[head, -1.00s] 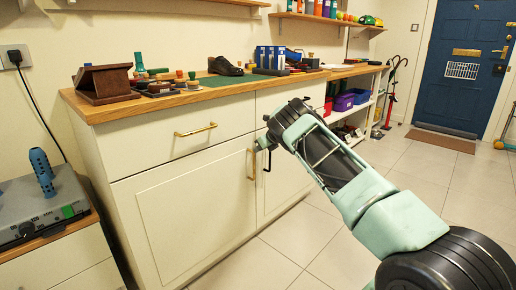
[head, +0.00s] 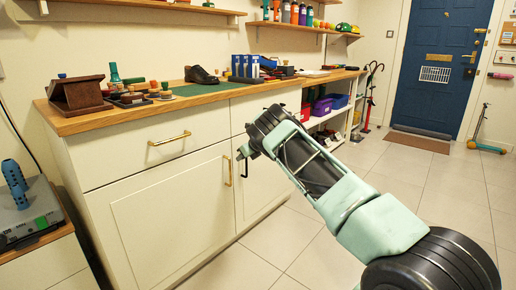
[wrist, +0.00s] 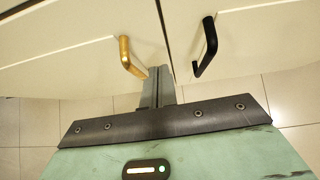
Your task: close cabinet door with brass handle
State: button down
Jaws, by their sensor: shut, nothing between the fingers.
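The cream cabinet door (head: 160,220) on the left carries a vertical brass handle (head: 228,169) near its right edge. It looks flush or nearly flush with the cabinet front; a small gap is hard to judge. In the wrist view the brass handle (wrist: 127,57) is left of the seam between the two doors. My gripper (head: 241,154) is just right of the brass handle in the head view. In the wrist view my shut, empty gripper (wrist: 158,75) points at the seam, between the brass handle and the black handle (wrist: 206,47). Contact with the door cannot be told.
A drawer with a brass handle (head: 169,139) is above the door. The wooden countertop (head: 210,92) holds shoe-care items. Open shelves (head: 325,115) stand beyond the cabinet.

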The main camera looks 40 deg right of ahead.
jog(key=p+v, duration=0.2)
jog(key=v, duration=0.7)
jog(key=shift+s, duration=0.3)
jog(key=shift+a, duration=0.1)
